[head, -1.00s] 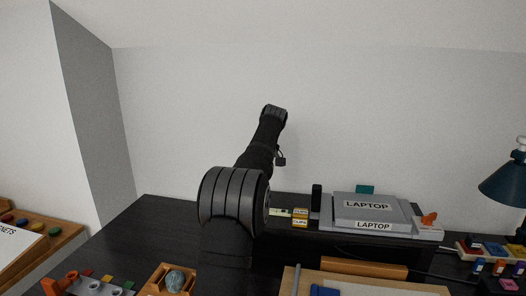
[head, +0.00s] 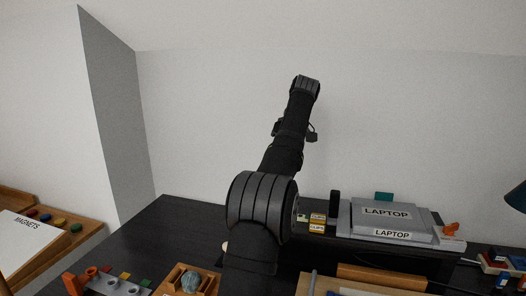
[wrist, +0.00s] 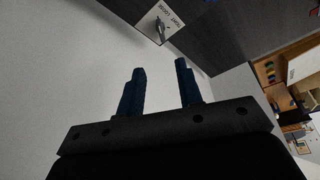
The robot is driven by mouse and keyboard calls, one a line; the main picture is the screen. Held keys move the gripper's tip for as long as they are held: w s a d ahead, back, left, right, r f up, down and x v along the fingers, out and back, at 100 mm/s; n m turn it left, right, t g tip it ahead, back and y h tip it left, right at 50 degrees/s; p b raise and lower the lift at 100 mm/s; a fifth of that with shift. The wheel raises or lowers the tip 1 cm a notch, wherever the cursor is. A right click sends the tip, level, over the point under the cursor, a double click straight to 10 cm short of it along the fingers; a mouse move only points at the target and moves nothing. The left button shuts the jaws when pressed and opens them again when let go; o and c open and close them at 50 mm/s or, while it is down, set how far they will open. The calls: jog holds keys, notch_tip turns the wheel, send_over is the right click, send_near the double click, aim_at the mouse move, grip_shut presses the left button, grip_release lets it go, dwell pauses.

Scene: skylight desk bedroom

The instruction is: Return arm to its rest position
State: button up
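My gripper (wrist: 160,84) shows in the wrist view with its two blue fingers apart and nothing between them. Behind the fingers is only pale wall, with no object touching them. In the head view my arm rises above the dark desk (head: 170,225), bent up and leaning slightly right in front of the wall. The gripper's fingertips are hidden or too small to make out in the head view.
A laptop marked box (head: 388,215), small yellow boxes (head: 317,224) and a black upright item (head: 334,204) stand at the desk's back. A wooden holder (head: 207,284) with a blue-grey stone (head: 191,282) is at the front. A magnets board (head: 22,240) is at left. The air around the raised arm is clear.

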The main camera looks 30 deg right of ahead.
jog(key=shift+f, duration=0.1)
jog(key=x, duration=1.7)
jog(key=shift+w+f, duration=0.1)
jog(key=shift+a+f, duration=0.1)
jog(key=shift+a+m+h, duration=0.15)
jog(key=shift+m+h, duration=0.15)
jog(key=shift+m, duration=0.6)
jog(key=shift+a+m+h, duration=0.2)
jog(key=shift+m+h, duration=0.35)
jog(key=shift+m, duration=0.85)
jog(key=shift+a+m+h, duration=0.15)
jog(key=shift+m+h, duration=0.4)
jog(key=shift+m, duration=0.85)
